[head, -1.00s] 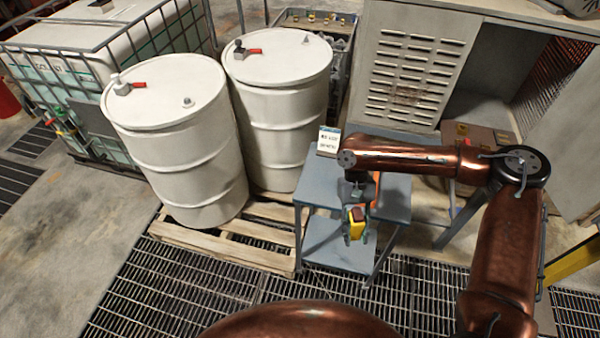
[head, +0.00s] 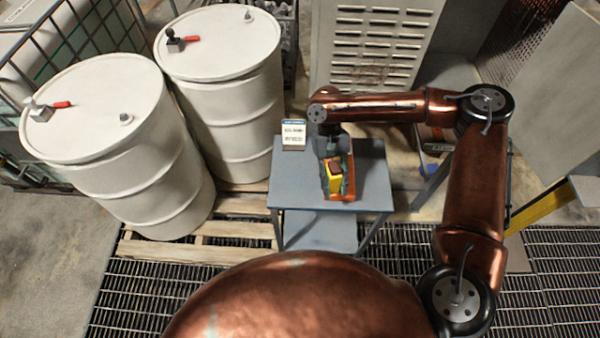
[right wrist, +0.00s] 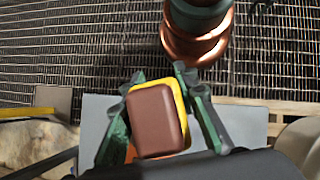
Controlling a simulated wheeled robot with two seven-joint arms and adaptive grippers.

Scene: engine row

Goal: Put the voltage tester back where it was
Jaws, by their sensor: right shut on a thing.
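The voltage tester (head: 334,182) is a yellow block with a dark red-brown face. My right gripper (head: 335,178) is shut on it, over the small grey table (head: 290,185) in the head view. An orange thing (head: 346,190) shows beside and below the tester on the table; its shape is mostly hidden by the gripper. In the right wrist view the tester (right wrist: 157,122) sits between the green fingers of my right gripper (right wrist: 165,110), its brown face toward the camera. I cannot tell whether the tester touches the table or the orange thing. My left gripper is not in view.
A small sign (head: 293,134) stands at the table's back left corner. Two white drums (head: 226,90) stand on a wooden pallet (head: 190,249) to the left. A louvred grey cabinet (head: 370,50) is behind. The table's right part is bare.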

